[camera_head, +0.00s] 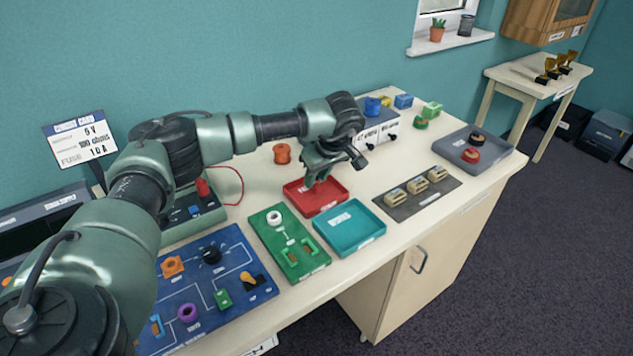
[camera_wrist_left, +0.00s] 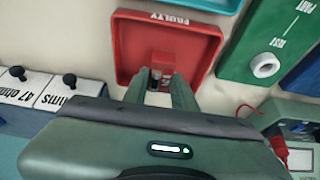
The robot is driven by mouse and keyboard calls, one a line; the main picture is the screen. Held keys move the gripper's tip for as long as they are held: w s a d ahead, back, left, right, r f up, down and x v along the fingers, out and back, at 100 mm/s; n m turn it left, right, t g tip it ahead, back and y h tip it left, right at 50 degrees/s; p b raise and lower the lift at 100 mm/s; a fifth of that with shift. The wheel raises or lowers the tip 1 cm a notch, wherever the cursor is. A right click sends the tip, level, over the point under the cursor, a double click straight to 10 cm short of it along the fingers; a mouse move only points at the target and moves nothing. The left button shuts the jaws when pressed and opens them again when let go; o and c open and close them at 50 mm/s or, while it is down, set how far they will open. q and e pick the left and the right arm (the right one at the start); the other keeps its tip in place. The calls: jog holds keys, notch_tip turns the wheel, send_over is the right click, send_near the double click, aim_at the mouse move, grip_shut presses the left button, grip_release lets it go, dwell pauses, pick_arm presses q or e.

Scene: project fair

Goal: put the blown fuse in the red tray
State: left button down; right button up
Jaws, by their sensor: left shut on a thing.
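The red tray (camera_head: 333,203) lies on the table under my left gripper. In the left wrist view the red tray (camera_wrist_left: 122,45) shows the label FAULTY on its rim. My left gripper (camera_head: 315,180) points down over the tray, shut on a small red block, seen in the left wrist view (camera_wrist_left: 163,62), which I take to be the blown fuse. The fingers (camera_wrist_left: 160,88) partly hide it, and a small dark and metallic bit shows between them. I cannot tell whether the block touches the tray floor. My right gripper is not in view.
A teal tray (camera_head: 365,234) and a green test board (camera_head: 268,231) sit close in front of the red tray. A dark mat (camera_head: 413,208) holds cream parts to the right. A blue circuit board (camera_head: 233,245) lies left. A switch box (camera_head: 376,137) stands behind.

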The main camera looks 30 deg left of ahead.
pick_arm(q)
notch_tip(320, 180, down, 2)
jog(key=shift+f, duration=0.1)
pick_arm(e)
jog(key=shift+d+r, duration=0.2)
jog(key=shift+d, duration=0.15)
pick_arm(q)
jog(key=shift+f, duration=0.2)
jog(key=c, duration=1.1)
grip_release()
jog(key=shift+c, duration=0.2)
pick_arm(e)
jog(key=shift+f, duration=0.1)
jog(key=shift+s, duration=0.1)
